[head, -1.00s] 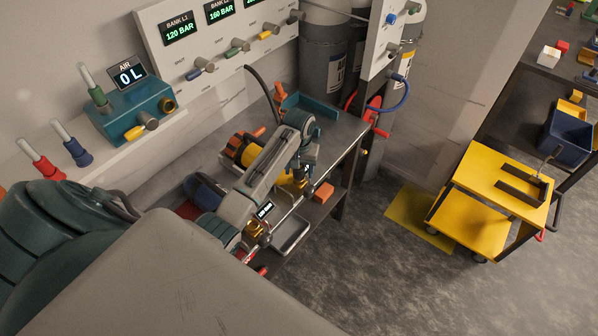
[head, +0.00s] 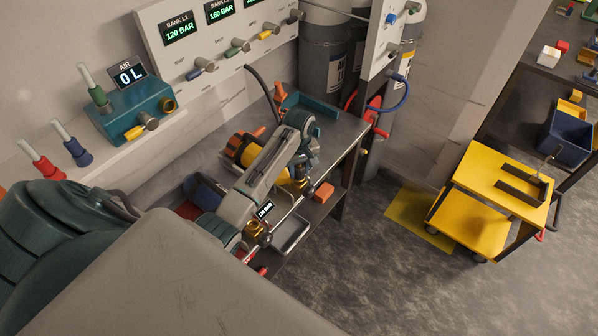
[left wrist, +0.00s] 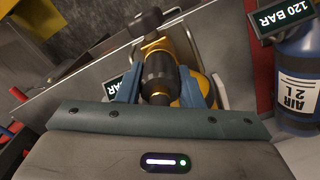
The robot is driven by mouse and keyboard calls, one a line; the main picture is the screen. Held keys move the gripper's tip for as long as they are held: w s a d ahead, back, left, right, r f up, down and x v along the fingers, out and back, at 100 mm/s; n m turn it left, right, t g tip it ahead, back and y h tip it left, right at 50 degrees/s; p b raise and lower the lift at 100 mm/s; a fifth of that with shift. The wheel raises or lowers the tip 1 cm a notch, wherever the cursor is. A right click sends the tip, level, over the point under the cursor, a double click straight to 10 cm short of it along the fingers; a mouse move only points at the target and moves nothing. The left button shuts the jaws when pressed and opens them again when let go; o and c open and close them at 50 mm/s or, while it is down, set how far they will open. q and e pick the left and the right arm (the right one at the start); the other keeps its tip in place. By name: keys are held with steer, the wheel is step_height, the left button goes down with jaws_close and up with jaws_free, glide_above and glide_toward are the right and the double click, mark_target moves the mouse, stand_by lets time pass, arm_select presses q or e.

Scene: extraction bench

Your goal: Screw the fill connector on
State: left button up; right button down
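The fill connector (left wrist: 159,72), a black cylinder with brass at its ends, lies between the two blue fingers of my left gripper (left wrist: 160,82) in the left wrist view. The fingers appear closed against its sides. In the head view my left gripper (head: 303,172) points down over the bench's front part, and the wrist hides most of the connector. A blue bottle marked AIR 2 L (left wrist: 299,85) is at right in the wrist view. My right gripper is out of view.
A teal air unit reading 0 L (head: 138,108) sits on the left shelf. The bank panel (head: 220,70) is behind. A yellow cart (head: 485,170) stands right, with clear floor between.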

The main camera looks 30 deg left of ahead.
arm_select(q)
steer(key=m, duration=0.3)
steer(key=shift+m, duration=0.4)
steer(key=m, duration=0.3)
steer(key=shift+m, duration=0.4)
steer(key=m, duration=0.7)
steer(key=shift+m, duration=0.4)
steer(key=m, duration=0.6)
steer(key=shift+f+m, duration=0.1)
steer(key=shift+m, duration=0.2)
steer(key=m, duration=0.5)
steer(key=shift+m, duration=0.3)
steer(key=o, duration=1.1)
